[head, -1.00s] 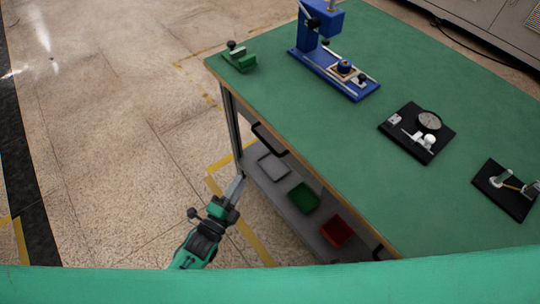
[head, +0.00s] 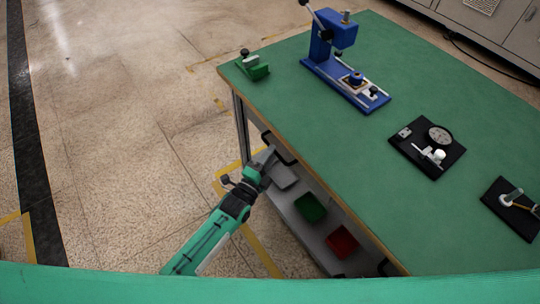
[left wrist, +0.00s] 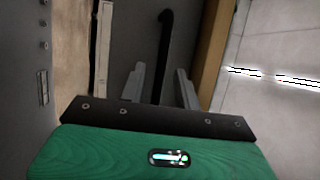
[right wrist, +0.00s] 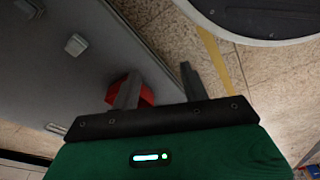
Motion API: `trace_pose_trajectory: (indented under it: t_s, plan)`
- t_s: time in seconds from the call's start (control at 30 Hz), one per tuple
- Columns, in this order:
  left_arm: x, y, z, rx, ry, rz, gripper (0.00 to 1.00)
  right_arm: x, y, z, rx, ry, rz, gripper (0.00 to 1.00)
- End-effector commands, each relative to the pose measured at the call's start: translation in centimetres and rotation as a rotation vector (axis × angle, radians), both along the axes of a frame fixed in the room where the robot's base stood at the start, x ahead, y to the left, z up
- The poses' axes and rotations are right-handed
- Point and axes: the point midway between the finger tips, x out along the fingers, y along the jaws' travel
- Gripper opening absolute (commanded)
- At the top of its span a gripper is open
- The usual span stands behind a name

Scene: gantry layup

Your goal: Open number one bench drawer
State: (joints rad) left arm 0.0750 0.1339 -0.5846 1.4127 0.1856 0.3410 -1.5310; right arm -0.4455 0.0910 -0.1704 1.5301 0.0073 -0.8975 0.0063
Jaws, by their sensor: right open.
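The green-topped bench (head: 330,130) fills the right of the head view. A black bar handle (head: 280,150) is on its near side, towards the far left corner; no drawer number is legible. My left gripper (head: 268,158) is right by this handle. In the left wrist view, the black handle (left wrist: 164,55) stands between the two spread fingers of my left gripper (left wrist: 160,88), which do not close on it. Whether a finger touches it, I cannot tell. My right gripper (right wrist: 160,88) is open and empty in the right wrist view and is not seen in the head view.
A second black handle (head: 388,268) is at the bench's near end. A blue press (head: 340,60), a green fixture (head: 254,68) and black plates stand on top. The floor at left is clear.

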Motion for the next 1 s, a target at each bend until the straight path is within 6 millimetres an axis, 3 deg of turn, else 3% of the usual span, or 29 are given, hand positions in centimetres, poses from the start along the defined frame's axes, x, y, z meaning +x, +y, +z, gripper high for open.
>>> trace_pose_trajectory:
  t_s: [0.27, 0.43, 0.8, 1.0]
  plan:
    - [0.1, -0.1, 0.0, 0.000, 0.000, 0.000, 0.32, -0.1, 0.0, -0.1, -0.001, 0.003, 0.000, 0.45]
    - [0.1, -0.1, 0.0, 0.000, 0.000, 0.000, 0.00, -0.1, 0.0, -0.1, -0.001, 0.003, 0.001, 0.45]
    - [-0.3, 0.4, 0.0, 0.001, 0.002, 0.001, 0.00, 0.2, 0.0, 0.1, 0.000, -0.004, 0.001, 0.45]
    - [-1.9, 2.6, 0.1, 0.004, 0.003, 0.002, 0.00, -1.7, -0.5, -2.6, -0.006, 0.011, 0.004, 0.45]
